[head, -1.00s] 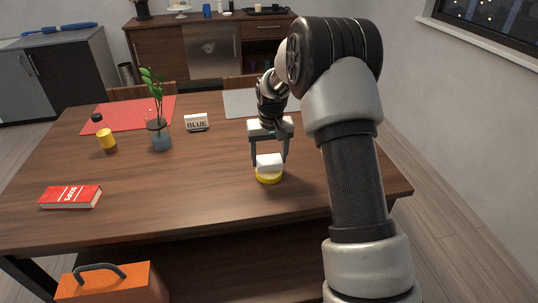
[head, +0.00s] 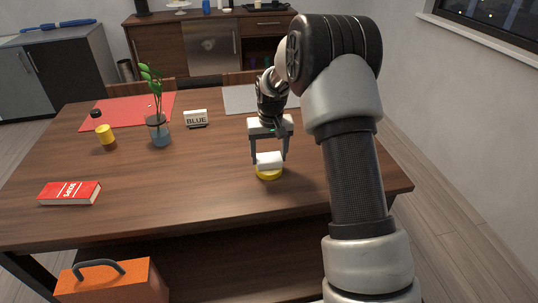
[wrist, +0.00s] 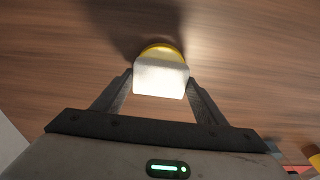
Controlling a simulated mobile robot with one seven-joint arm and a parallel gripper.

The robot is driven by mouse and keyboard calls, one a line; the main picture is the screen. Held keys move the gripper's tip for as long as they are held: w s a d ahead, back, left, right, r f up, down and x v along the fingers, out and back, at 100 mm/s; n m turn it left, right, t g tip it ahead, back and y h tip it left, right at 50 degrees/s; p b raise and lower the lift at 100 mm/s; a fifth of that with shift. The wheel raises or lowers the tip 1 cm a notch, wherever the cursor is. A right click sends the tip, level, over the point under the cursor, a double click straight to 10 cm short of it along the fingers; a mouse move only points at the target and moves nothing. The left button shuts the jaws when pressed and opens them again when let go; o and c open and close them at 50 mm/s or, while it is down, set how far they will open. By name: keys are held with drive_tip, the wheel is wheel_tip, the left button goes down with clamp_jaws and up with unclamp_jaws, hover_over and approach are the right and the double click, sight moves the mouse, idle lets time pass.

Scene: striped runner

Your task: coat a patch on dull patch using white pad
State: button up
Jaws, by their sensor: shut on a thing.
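The white pad (head: 269,159) is a small white block between the fingers of my gripper (head: 269,157). My gripper is shut on it and points down over the near right part of the wooden table (head: 215,185). A round yellow thing (head: 269,175) lies directly under the pad on the table. In the wrist view the pad (wrist: 161,77) sits between the fingertips, and the yellow rim (wrist: 163,48) shows just past it. The pad looks to be at or on the yellow thing; I cannot tell whether they touch. I cannot make out a dull patch.
A red mat (head: 128,108) and a grey mat (head: 247,99) lie behind. The table's middle is clear.

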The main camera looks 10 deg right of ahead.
sight(269, 157)
drive_tip(key=shift+f, duration=0.5)
idle(1.1)
drive_tip(key=shift+r, duration=0.1)
drive_tip(key=shift+r+p, duration=2.2)
drive_tip(key=shift+r, duration=1.2)
